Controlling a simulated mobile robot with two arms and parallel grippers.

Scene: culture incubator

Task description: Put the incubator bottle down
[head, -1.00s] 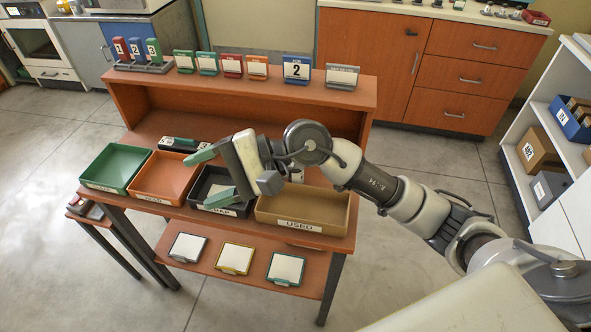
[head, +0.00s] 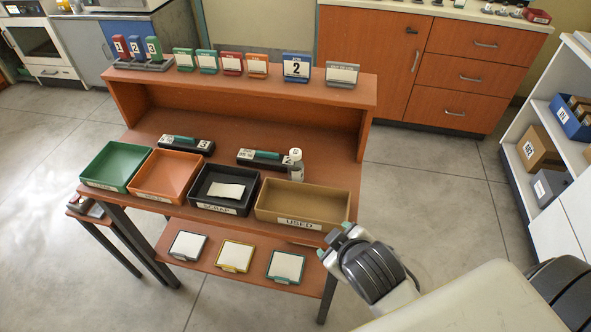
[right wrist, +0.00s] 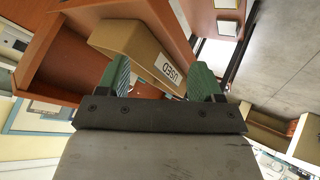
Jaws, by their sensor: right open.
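My right gripper (head: 338,236) is at the desk's front right corner, in front of the USED tray and apart from the bottle. In the right wrist view its two green fingers (right wrist: 161,78) are spread with nothing between them, and the USED tray (right wrist: 130,45) lies beyond. My left gripper is not in view.
Green (head: 105,180), orange (head: 160,190) and black SCRAP (head: 228,208) trays line the desk's front; a white slip (head: 226,190) lies in the black one. Two dark devices (head: 187,144) (head: 264,160) lie behind them. Signs stand on the upper shelf (head: 240,80). Floor right of the desk is clear.

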